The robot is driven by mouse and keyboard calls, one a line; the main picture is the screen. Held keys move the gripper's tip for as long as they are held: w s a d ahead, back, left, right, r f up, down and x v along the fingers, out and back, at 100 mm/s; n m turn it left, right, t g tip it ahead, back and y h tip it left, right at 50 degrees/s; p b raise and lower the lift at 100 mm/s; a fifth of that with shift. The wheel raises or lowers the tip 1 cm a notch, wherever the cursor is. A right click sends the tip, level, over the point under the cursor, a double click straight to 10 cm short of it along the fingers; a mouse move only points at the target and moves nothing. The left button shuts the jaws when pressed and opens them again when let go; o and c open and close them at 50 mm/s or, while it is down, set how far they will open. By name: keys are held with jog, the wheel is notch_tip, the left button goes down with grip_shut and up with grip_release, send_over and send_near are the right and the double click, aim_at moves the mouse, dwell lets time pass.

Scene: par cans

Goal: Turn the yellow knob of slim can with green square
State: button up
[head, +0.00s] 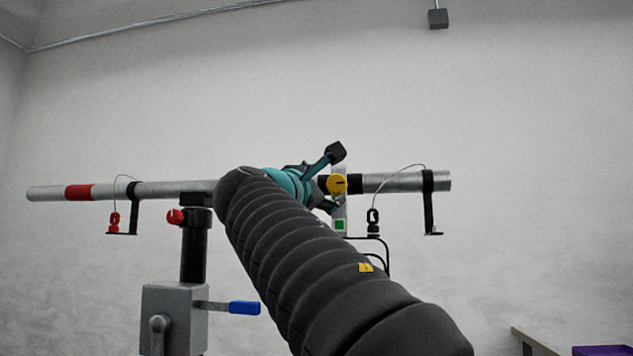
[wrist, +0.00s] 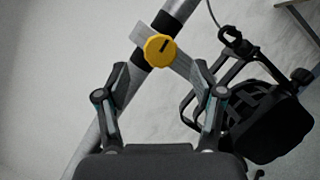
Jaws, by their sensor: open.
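The yellow knob (head: 337,184) sits on a light bracket on the horizontal bar, just right of my gripper in the head view. A green square (head: 340,225) marks the lower part of that bracket. In the wrist view the yellow knob (wrist: 159,49) has a dark slot and lies ahead of the fingers, roughly midway between them. My gripper (wrist: 160,78) is open and empty, with its fingers apart on either side of the bracket area. In the head view my gripper (head: 334,178) is partly hidden by my arm. The slim can's body is mostly hidden in the head view; a black can (wrist: 262,118) shows at right in the wrist view.
The silver bar (head: 140,190) with a red band spans the scene. A red knob (head: 175,216) and a stand with a blue lever (head: 244,308) are at left. Empty hangers with clips (head: 433,205) hang near both bar ends. A purple box (head: 602,351) is at lower right.

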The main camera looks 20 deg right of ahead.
aim_at(334, 184)
jog(key=p+x, duration=0.1)
jog(key=x, duration=0.5)
jog(key=shift+w+d, duration=0.1)
jog(key=c, duration=1.2)
jog(key=shift+o, duration=0.2)
jog(key=shift+m, duration=0.4)
